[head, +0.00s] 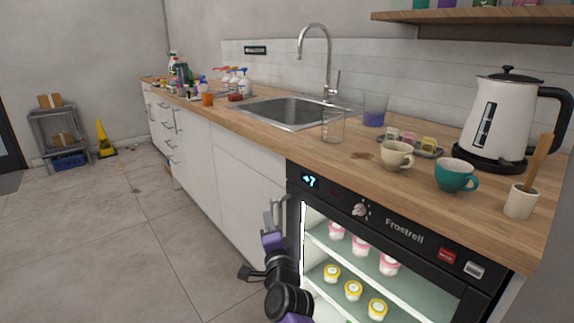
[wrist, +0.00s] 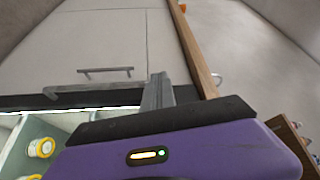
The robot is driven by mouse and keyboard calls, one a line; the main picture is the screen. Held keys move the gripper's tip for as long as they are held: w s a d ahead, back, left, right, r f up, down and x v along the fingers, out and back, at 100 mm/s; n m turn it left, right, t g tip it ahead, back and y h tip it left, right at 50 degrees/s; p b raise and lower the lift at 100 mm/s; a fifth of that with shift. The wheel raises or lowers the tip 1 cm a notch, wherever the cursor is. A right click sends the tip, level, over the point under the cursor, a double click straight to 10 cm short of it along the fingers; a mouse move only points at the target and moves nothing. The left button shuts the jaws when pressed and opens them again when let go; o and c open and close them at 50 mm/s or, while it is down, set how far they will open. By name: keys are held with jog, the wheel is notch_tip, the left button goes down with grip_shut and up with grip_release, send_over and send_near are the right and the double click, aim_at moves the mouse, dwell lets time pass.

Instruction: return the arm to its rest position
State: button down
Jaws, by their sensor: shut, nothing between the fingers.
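My arm reaches up from the bottom of the head view, in front of the counter's white cabinets and beside the left edge of the black fridge (head: 400,222). My gripper (head: 274,212) points upward with its grey fingers together and nothing between them. In the wrist view my gripper (wrist: 157,92) shows as grey fingers close together above the purple wrist housing. Whether the fingers touch the cabinet or fridge front is hard to tell.
The lit fridge holds pink jars (head: 389,264) and yellow-lidded jars (head: 353,290). The wooden counter (head: 300,140) above carries a glass (head: 332,126), a cream cup (head: 396,155), a teal cup (head: 455,175) and a kettle (head: 497,120).

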jog(key=s+d+f+n, duration=0.2)
jog(key=s+d+n, duration=0.3)
jog(key=s, duration=0.4)
jog(key=s+d+f+n+t+h, duration=0.1)
jog(key=s+d+f+n, duration=0.1)
jog(key=s+d, duration=0.6)
jog(key=s+d+f+n, duration=0.2)
jog(key=s+d+n, duration=0.3)
jog(key=s, duration=0.4)
jog(key=s+d+g+h, duration=0.1)
jog(key=s+d+g, duration=0.15)
jog(key=s, duration=0.95)
jog(key=s+d+g+h, duration=0.1)
jog(key=s+d, duration=0.2)
jog(key=s, duration=0.9)
jog(key=s+d+g+h, duration=0.1)
jog(key=s+d+h, duration=0.15)
jog(key=s, duration=0.95)
notch_tip(320, 180, up, 22)
jog(key=p, duration=2.2)
jog(key=shift+r+n+y+p, duration=0.2)
jog(key=shift+n+y+p, duration=0.1)
jog(key=shift+n+y, duration=0.15)
jog(key=shift+w+d, duration=0.1)
